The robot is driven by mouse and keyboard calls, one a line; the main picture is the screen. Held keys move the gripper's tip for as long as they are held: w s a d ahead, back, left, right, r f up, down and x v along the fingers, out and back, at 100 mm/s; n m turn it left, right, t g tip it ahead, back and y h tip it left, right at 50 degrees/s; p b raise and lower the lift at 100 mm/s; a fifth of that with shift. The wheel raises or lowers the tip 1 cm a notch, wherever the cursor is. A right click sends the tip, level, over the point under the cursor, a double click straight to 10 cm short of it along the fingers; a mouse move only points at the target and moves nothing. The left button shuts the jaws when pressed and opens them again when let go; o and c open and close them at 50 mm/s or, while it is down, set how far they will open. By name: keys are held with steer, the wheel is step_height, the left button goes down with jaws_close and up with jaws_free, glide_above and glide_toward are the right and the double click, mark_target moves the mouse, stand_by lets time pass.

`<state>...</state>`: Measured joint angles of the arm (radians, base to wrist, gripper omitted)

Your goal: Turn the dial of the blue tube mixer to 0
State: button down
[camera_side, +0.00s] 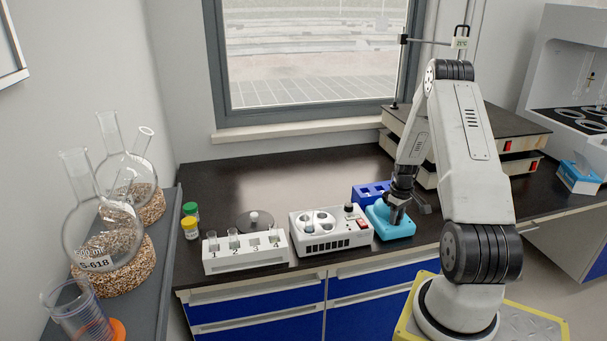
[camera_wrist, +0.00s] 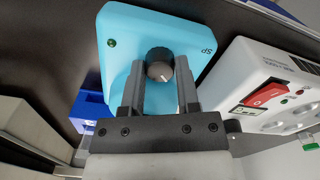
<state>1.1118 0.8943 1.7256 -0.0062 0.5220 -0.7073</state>
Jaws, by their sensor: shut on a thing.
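The blue tube mixer (camera_side: 390,228) is a light-blue box on the black bench, under my gripper in the side view. In the wrist view the mixer (camera_wrist: 125,45) fills the upper middle, with a small green light at its left. Its dial (camera_wrist: 159,64) is a black ribbed knob with a pale pointer mark on its face. My gripper (camera_wrist: 160,72) has one finger on each side of the dial and is shut on it. In the side view my gripper (camera_side: 396,211) points down and hides the dial. The dial's scale numbers cannot be read.
A white device (camera_side: 330,232) with a red switch stands just left of the mixer. A dark blue rack (camera_side: 368,193) sits behind it. A white tube rack (camera_side: 245,252) and small bottles are farther left. Flat stacked devices (camera_side: 500,140) stand behind my arm. The bench's back left is clear.

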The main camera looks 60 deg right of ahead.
steer(key=shift+w+a+n, duration=0.1)
steer(key=shift+w+n, duration=0.1)
steer(key=shift+n, duration=1.4)
steer(key=shift+c, duration=1.6)
jaws_free()
steer(key=shift+s, duration=0.1)
steer(key=shift+r, duration=0.15)
steer(key=shift+r, duration=3.75)
